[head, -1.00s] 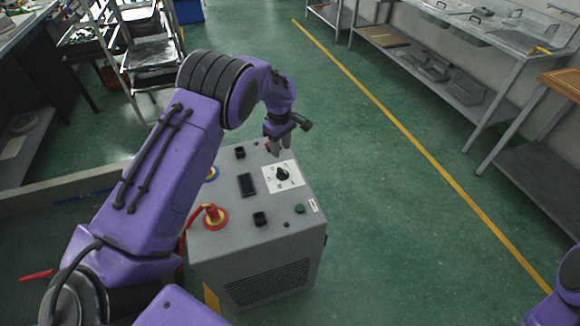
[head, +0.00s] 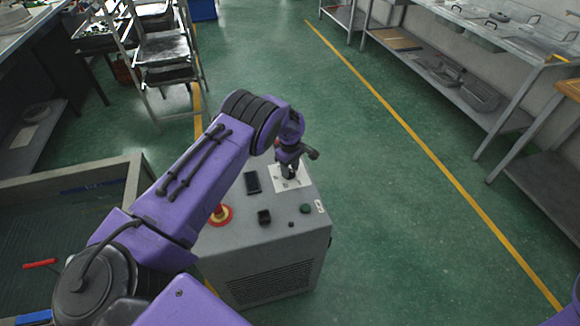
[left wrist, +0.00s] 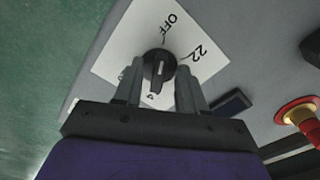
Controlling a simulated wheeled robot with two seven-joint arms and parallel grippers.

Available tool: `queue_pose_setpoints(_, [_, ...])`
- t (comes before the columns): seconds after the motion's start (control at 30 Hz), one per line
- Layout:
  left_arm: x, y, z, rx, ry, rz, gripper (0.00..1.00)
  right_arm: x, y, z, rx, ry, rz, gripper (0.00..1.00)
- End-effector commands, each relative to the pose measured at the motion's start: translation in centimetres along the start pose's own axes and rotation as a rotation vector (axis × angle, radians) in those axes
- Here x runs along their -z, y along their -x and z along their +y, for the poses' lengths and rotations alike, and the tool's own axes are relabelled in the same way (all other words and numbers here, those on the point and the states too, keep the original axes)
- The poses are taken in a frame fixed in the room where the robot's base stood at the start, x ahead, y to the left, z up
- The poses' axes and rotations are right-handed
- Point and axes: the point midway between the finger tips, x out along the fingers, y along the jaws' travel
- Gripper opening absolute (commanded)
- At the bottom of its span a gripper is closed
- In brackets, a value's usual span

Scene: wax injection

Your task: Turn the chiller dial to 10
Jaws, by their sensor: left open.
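The chiller (head: 262,245) is a grey box with controls on its top. Its black dial (left wrist: 158,70) sits on a white plate (left wrist: 125,55) with "OFF" and "22" readable in the left wrist view; other marks are partly hidden. A light line runs along the dial's grip, but which mark it points to is unclear. My left gripper (left wrist: 160,88) is open, with one finger on each side of the dial; contact cannot be told. In the head view my left gripper (head: 288,172) is over the plate (head: 293,184) and hides most of the dial. My right gripper is not in view.
On the chiller top are a dark display (head: 252,183), a red emergency button (head: 221,215) on a yellow ring, a black switch (head: 264,217) and a green button (head: 306,209). A rack (head: 165,50) stands behind. The green floor to the right is clear.

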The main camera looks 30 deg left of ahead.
Motion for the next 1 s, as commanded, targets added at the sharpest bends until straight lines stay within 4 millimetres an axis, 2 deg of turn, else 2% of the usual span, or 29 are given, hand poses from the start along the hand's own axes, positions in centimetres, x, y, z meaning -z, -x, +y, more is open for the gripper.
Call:
queue_pose_setpoints(0.17, [-0.1,0.0,0.1,-0.001,-0.001,0.0,0.4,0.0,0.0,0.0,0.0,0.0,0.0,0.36])
queue_pose_setpoints(0.2, [-0.1,0.0,0.1,-0.001,-0.001,0.0,0.27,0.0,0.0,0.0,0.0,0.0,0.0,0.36])
queue_pose_setpoints(0.3, [-0.1,0.0,0.1,-0.001,-0.001,0.0,0.0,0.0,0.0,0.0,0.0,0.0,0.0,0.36])
queue_pose_setpoints(0.67, [-0.1,0.0,0.1,-0.002,-0.031,-0.001,0.0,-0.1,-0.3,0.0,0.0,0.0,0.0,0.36])
queue_pose_setpoints(1.0, [-0.1,-0.1,0.1,-0.003,-0.242,-0.002,0.0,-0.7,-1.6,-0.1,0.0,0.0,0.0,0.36])
